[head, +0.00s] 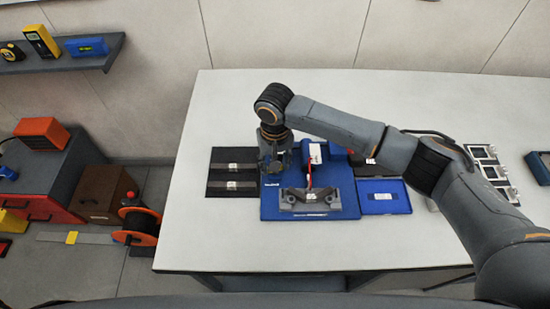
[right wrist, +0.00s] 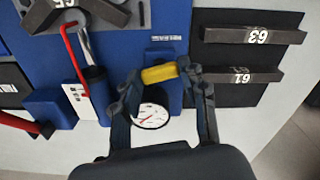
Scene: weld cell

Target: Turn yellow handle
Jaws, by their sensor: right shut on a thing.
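The yellow handle (right wrist: 159,74) is a short bar in the right wrist view, beside a blue fixture plate (right wrist: 172,20). My right gripper (right wrist: 160,76) has one finger at each end of the handle and is shut on it. A round white dial gauge (right wrist: 150,116) shows just below the handle, between the fingers. In the head view my right gripper (head: 275,158) points down over the left back part of the blue plate (head: 270,208), and the yellow handle is hidden there. My left gripper is not in view.
A grey angled block (head: 310,200) and a red lever (head: 309,174) are on the blue plate. A black mat with grey bars (head: 232,167) lies to the left, a blue tray (head: 383,197) to the right. The table's front (head: 210,250) is clear.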

